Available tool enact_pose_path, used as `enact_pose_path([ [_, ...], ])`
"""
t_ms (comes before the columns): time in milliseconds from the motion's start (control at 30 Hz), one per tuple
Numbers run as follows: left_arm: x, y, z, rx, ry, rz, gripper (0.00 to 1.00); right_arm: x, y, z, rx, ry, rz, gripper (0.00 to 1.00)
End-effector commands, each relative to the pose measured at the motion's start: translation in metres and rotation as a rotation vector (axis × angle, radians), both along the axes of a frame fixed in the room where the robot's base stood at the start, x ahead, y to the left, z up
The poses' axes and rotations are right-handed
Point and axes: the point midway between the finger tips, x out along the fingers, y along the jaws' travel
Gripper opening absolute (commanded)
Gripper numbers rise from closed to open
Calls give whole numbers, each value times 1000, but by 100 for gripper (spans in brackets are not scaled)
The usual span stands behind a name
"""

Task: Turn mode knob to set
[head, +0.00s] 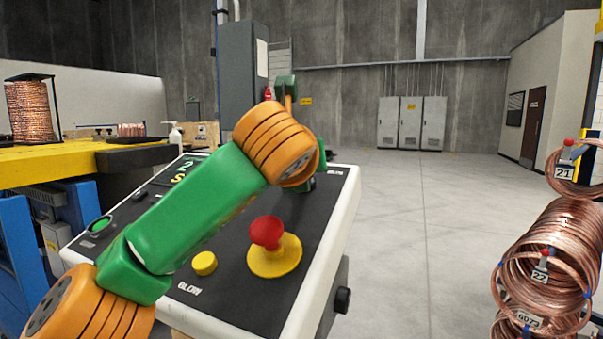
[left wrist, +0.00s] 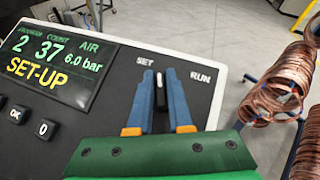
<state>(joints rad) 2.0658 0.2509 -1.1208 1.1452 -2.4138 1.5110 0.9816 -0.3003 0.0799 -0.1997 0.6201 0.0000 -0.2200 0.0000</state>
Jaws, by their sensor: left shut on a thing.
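The mode knob (left wrist: 160,98) is a dark knob with a white pointer line on the control panel (left wrist: 210,95). My left gripper (left wrist: 160,77) is shut on it, with one blue-tipped finger on each side. The pointer points up the picture, nearer the SET label (left wrist: 145,61) than the RUN label (left wrist: 201,77). The panel display (left wrist: 62,55) reads SET-UP. In the head view my left arm hides the knob and much of the panel. My right gripper is in neither view.
A red mushroom button (head: 266,232) on a yellow base and a yellow button (head: 204,263) sit on the panel near my left arm. Copper coils (head: 555,255) stand on the right. The floor (head: 430,210) between is clear.

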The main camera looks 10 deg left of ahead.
Motion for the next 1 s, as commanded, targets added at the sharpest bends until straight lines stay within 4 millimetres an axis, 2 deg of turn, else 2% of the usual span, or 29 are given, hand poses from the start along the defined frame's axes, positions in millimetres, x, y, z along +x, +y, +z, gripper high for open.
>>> enact_pose_path([
  [500, -1, 1, -4, -136, 45, 306, 0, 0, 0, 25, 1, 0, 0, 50],
  [1000, -1, 2, -7, -166, 51, 373, 0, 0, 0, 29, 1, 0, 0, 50],
])
